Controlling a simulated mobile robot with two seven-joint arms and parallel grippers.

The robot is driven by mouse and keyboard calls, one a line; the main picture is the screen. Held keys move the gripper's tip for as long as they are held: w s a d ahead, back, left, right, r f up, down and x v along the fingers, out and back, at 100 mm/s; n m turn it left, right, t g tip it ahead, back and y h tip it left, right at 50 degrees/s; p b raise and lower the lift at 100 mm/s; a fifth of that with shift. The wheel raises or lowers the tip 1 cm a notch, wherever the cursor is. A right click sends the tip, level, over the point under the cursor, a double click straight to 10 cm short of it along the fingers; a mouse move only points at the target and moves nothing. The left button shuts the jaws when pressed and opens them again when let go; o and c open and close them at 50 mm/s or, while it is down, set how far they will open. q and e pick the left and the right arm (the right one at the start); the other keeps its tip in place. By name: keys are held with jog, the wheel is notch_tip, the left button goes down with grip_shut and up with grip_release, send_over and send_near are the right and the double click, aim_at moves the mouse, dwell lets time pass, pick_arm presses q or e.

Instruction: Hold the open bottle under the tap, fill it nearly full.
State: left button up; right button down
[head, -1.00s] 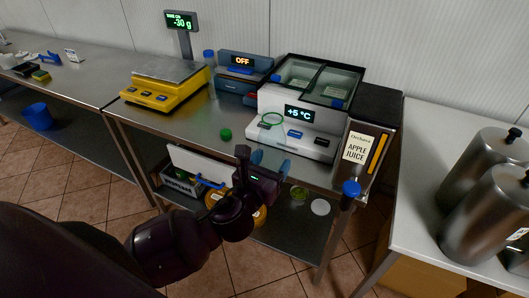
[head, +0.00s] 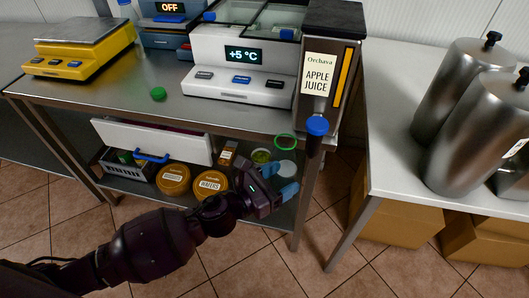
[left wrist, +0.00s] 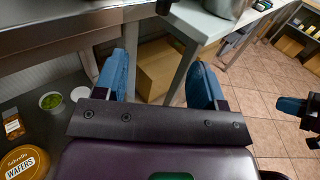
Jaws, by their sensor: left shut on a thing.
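The apple juice dispenser (head: 317,84) stands at the counter's right end. Its tap (head: 315,144) has a blue knob and dark spout and overhangs the front edge. My left gripper (head: 287,182) is below and left of the tap, shut on what appears to be a clear bottle. Only its green mouth ring (head: 285,142) shows clearly, open, left of the spout and not under it. In the left wrist view the blue fingers (left wrist: 161,82) stand apart; the clear body between them and any liquid cannot be made out. A green cap (head: 158,94) lies on the counter. My right gripper (left wrist: 298,113) shows partly at the right edge.
Wafer tins (head: 173,179) and a small green bowl (head: 261,156) are on the lower shelf. Steel canisters (head: 475,130) stand on the right table.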

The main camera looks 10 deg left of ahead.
pick_arm(q)
jog(key=s+d+f+m+g+h+b, duration=0.2)
jog(key=d+f+b, duration=0.1)
jog(key=f, duration=0.4)
jog(key=s+d+f+m+g+h+b, duration=0.1)
jog(key=d+f+m+g+h+b, duration=0.15)
jog(key=f, duration=0.55)
jog(key=w+r, duration=0.2)
jog(key=w, duration=0.7)
jog(key=shift+w+y, duration=0.2)
jog(key=shift+y, duration=0.15)
pick_arm(e)
notch_tip(320, 180, down, 8)
jog(key=s+g, duration=0.1)
jog(key=shift+s+a+r, duration=0.15)
jog(key=shift+s+a, duration=0.15)
jog(key=shift+s, duration=0.05)
pick_arm(q)
jog(key=shift+r+n+g, duration=0.1)
jog(key=shift+n+g, duration=0.15)
pick_arm(e)
jog(key=shift+s+f+g, duration=0.2)
jog(key=shift+g, duration=0.1)
dwell(0.8)
